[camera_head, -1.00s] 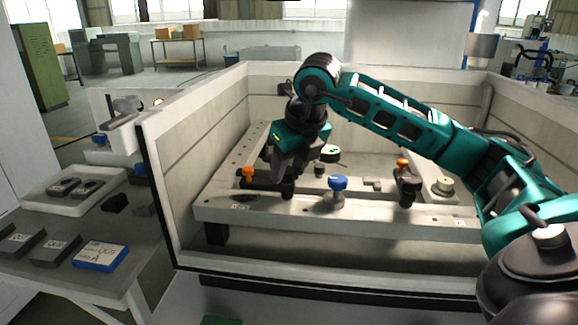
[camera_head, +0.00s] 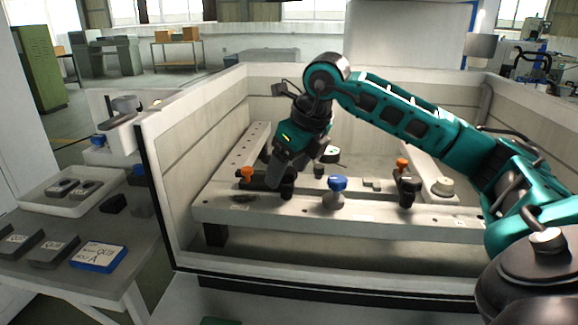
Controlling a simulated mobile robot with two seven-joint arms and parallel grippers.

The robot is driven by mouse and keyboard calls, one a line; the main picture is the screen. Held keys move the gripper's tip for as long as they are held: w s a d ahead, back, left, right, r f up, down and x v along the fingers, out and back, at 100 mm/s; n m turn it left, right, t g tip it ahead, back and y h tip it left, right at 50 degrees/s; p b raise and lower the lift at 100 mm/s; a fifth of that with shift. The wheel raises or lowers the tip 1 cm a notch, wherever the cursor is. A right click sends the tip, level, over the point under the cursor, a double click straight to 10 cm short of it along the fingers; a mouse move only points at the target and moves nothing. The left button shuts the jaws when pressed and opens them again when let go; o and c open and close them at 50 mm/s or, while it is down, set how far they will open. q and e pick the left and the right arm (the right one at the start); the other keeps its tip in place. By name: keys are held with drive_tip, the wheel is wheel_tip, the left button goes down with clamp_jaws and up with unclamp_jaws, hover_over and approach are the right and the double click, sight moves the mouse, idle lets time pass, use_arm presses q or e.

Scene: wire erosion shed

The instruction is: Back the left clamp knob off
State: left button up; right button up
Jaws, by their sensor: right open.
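The left clamp has a black knob (camera_head: 287,189) standing at the front of the pale work frame (camera_head: 375,213), with an orange part (camera_head: 247,174) to its left. My right gripper (camera_head: 274,181) reaches down at a tilt just beside the black knob, on its left in the picture. It is open, and its fingers partly hide the clamp behind. I cannot tell whether a finger touches the knob. A similar right clamp has a black knob (camera_head: 408,191) and an orange part (camera_head: 402,165). My left gripper is not in view.
A blue-topped knob (camera_head: 337,184) stands between the two clamps. The tank wall (camera_head: 160,200) encloses the frame on the left. Outside it, a side table holds a pale tray (camera_head: 48,203), dark blocks (camera_head: 53,252) and a blue-edged labelled block (camera_head: 98,256).

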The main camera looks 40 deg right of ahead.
drive_tip(key=shift+r, duration=0.1)
drive_tip(key=p+v, duration=0.2)
drive_tip(key=v, duration=1)
drive_tip(key=shift+s+r, duration=0.2)
drive_tip(key=shift+r, duration=0.1)
